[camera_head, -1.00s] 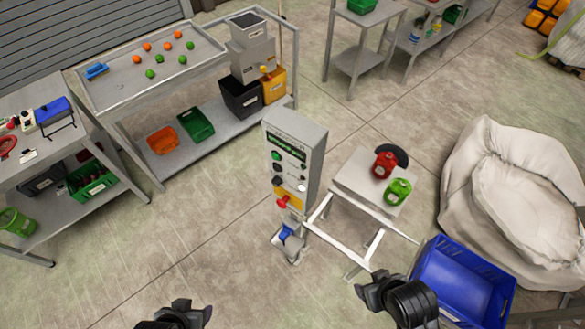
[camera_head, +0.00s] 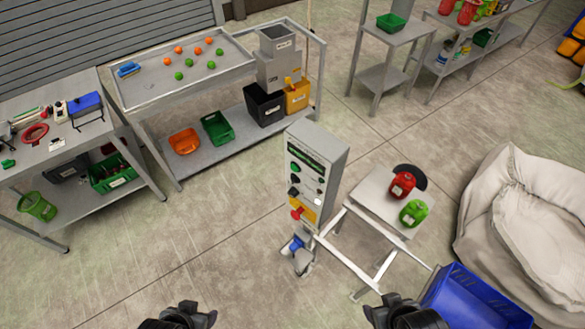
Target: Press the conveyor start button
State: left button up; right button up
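A grey control box (camera_head: 322,160) stands upright in the middle of the camera_head view. Its front panel has a dark display at the top and a green button (camera_head: 294,167) below it at the left. Dark knobs and a pale button sit lower on the panel. A red mushroom button (camera_head: 299,214) on a yellow plate is at the bottom. My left gripper (camera_head: 198,314) is at the bottom edge, left of the box and apart from it. My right gripper (camera_head: 382,306) is at the bottom edge, below and right of the box. I cannot make out whether either gripper's fingers are open.
A small stand (camera_head: 385,200) with a red and a green container is right of the box. A blue crate (camera_head: 478,305) and a large white sack (camera_head: 525,215) are at the right. Workbenches stand behind and at the left. The floor left of the box is clear.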

jog(key=shift+a, duration=0.1)
grip_shut()
dwell(0.8)
dwell(0.8)
